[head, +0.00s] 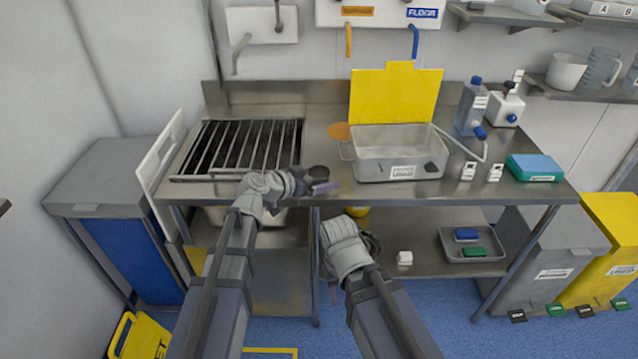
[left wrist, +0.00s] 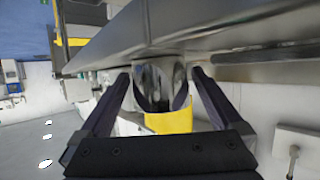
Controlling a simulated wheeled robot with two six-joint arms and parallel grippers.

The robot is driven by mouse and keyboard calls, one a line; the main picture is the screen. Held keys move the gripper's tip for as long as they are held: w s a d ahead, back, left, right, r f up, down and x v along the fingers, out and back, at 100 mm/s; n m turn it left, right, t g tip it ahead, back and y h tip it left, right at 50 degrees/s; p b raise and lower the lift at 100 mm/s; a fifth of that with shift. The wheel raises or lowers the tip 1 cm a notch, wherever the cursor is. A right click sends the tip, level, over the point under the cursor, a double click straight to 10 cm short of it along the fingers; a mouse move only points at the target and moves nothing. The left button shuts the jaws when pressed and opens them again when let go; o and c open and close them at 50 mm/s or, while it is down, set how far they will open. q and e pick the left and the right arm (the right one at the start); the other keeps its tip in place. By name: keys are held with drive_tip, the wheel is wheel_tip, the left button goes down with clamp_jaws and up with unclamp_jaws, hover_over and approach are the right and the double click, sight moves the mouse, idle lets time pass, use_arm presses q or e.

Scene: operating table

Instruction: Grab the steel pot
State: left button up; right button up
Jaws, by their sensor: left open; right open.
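The steel pot (head: 318,172) is a small, dark-mouthed round vessel at the front edge of the steel table, just right of the grille. My left gripper (head: 312,187) is at the pot, partly covering it. In the left wrist view the shiny pot (left wrist: 162,82) shows between the two open fingers (left wrist: 162,90) of my left gripper, one on each side. I cannot tell whether the fingers touch it. My right gripper (head: 370,243) is open, low in front of the table edge, and its fingers are mostly hidden behind its wrist.
A grey basin (head: 400,171) stands right of the pot, with a yellow board (head: 395,92) behind it. The grilled sink (head: 240,148) lies to the left. Bottles (head: 472,108) and a teal box (head: 535,167) stand at the right. A lower shelf holds a tray (head: 472,254).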

use_arm(q)
drive_tip(key=c, duration=1.2)
drive_tip(key=shift+r, duration=0.15)
drive_tip(key=shift+c, duration=0.2)
wheel_tip(320, 180, up, 10)
drive_tip(key=p, duration=1)
